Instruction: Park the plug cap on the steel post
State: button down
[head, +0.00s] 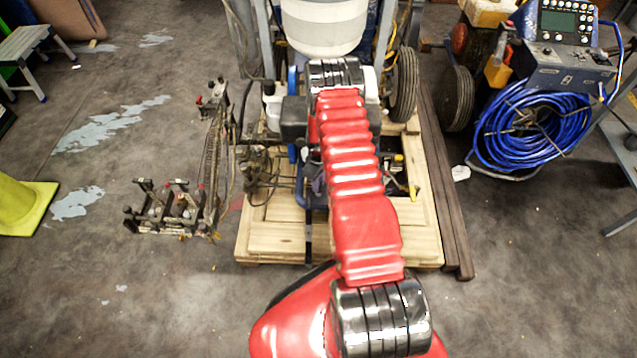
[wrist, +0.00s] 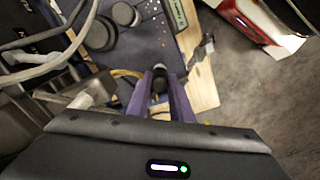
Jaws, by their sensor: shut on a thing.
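In the wrist view, the two purple fingers of my gripper (wrist: 161,96) are closed on a small black, round-topped piece that I take to be the plug cap (wrist: 159,76). The cap sits between the fingertips, and its lower part is hidden by them. I cannot tell whether it touches anything beyond the fingers. A narrow grey metal piece (wrist: 199,62) stands just right of the fingertips; I cannot tell whether it is the steel post. In the head view, my red arm reaches over the line striper and hides most of the gripper.
The striper stands on a wooden pallet (head: 418,243). In the wrist view, round dark knobs (wrist: 101,33) and grey cables (wrist: 45,45) lie up and left of the fingers. A blue hose coil (head: 520,130) is at right. Open floor (head: 110,290) lies at front left.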

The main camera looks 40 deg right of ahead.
jog(key=shift+f, duration=0.75)
jog(key=c, duration=1.5)
grip_release()
jog(key=shift+o, duration=0.5)
jog(key=shift+o, duration=1.1)
jog(key=shift+r, duration=3.5)
